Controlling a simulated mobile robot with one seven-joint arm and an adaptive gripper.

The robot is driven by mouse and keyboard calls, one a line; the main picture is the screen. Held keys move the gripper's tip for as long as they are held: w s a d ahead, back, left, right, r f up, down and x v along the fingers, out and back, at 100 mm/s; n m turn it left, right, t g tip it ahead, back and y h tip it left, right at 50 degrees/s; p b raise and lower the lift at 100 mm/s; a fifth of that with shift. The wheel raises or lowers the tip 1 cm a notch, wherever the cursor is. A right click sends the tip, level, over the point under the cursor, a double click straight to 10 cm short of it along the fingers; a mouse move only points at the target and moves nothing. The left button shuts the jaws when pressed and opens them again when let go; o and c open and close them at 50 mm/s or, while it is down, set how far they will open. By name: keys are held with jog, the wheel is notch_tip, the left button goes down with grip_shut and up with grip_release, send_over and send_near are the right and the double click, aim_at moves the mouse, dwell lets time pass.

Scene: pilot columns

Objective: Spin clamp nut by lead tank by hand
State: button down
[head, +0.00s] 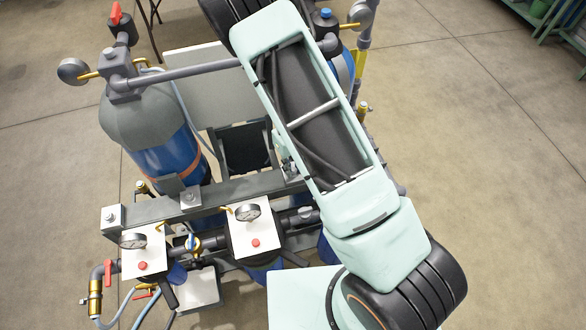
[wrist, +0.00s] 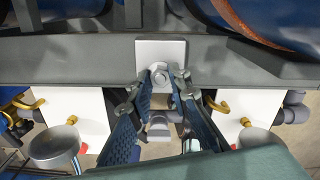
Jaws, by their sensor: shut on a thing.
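In the wrist view, the clamp nut (wrist: 160,70) is a grey hex nut on a white square plate (wrist: 146,50) fixed to a grey beam. My gripper (wrist: 161,82) reaches up from below, its two blue-padded fingers on either side of the nut and shut on it. In the head view, my arm covers most of the gripper and this nut. A blue tank (wrist: 240,18) with an orange band lies just beyond the beam at upper right. In the head view, the left tank (head: 150,120) stands clear, while the right tank (head: 346,70) is mostly behind my arm.
White filter heads (wrist: 75,108) and (wrist: 250,108) flank my gripper, each with a brass fitting. A round gauge (wrist: 54,142) stands close at left. Another nut (head: 190,198) sits on the grey beam (head: 150,208). Open floor (head: 500,170) lies at right.

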jog(key=shift+r+m+p, duration=0.15)
jog(key=shift+m+p, duration=0.35)
jog(key=shift+p, duration=0.1)
jog(key=shift+m+p, duration=0.6)
jog(key=shift+m, duration=0.2)
jog(key=shift+m+p, duration=0.3)
jog(key=c, duration=1.7)
grip_release()
